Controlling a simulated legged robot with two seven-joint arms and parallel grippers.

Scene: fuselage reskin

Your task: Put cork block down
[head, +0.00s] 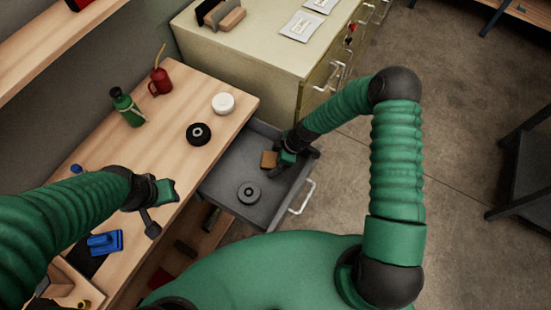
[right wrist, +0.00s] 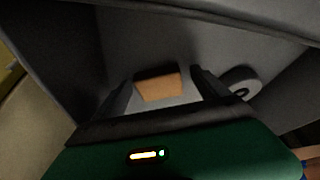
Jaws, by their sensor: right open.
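The cork block (head: 269,159) is a small tan block inside the open grey drawer (head: 222,194). In the right wrist view the cork block (right wrist: 160,86) lies between the two spread fingers of my right gripper (right wrist: 164,86), with a gap on each side. My right gripper (head: 281,158) is open and reaches down into the drawer. Whether the block rests fully on the drawer floor is hard to tell. My left gripper (head: 161,208) is over the wooden bench; its finger opening is unclear.
A dark grey disc (head: 248,192) lies in the drawer; the drawer walls stand close around my right gripper. On the wooden bench (head: 180,150) are a black roll (head: 198,134), a white roll (head: 223,103), a green bottle (head: 127,108) and a red oil can (head: 161,81). A cream cabinet (head: 240,55) stands behind.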

